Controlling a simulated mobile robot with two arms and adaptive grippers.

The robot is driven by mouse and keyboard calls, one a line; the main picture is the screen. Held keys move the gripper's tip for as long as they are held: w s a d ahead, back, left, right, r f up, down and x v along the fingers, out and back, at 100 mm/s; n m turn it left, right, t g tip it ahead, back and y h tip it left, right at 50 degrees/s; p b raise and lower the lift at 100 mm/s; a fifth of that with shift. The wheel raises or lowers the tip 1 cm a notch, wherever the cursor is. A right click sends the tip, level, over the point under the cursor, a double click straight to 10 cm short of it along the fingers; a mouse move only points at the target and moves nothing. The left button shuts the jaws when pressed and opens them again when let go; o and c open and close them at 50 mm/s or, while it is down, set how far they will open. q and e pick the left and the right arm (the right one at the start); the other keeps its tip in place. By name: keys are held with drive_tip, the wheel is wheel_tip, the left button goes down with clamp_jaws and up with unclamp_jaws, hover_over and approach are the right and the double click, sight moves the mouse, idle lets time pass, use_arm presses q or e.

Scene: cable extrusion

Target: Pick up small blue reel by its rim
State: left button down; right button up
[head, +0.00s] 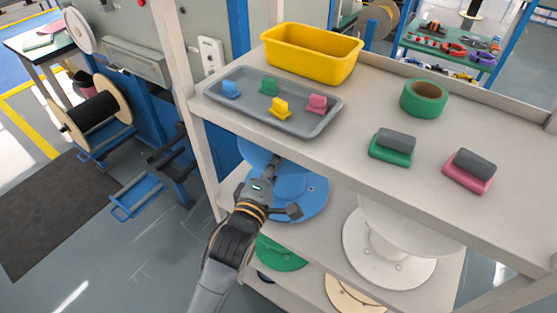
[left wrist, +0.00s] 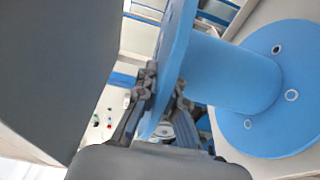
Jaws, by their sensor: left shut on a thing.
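The small blue reel (head: 312,198) is on the middle shelf of the rack, partly hidden by the top shelf and my left arm. In the left wrist view, one flange (left wrist: 176,50) of the reel is seen edge-on, with the hub and the other flange (left wrist: 262,122) to the right. My left gripper (head: 272,190) reaches in from the front left. In the left wrist view its fingers (left wrist: 165,82) are on either side of the near flange, shut on the rim. My right gripper is not in view.
A white reel (head: 385,262) stands right of the blue one on the same shelf. A green reel (head: 280,255) is lower down. The rack's upright post (head: 188,100) is close to my arm. The top shelf holds a yellow bin (head: 312,58) and a grey tray (head: 245,108).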

use_arm(q)
wheel_tip(320, 180, up, 2)
drive_tip(key=shift+p, duration=0.65)
drive_tip(key=shift+s, duration=0.1)
drive_tip(key=p+v, duration=0.5)
drive_tip(key=v, duration=1.3)
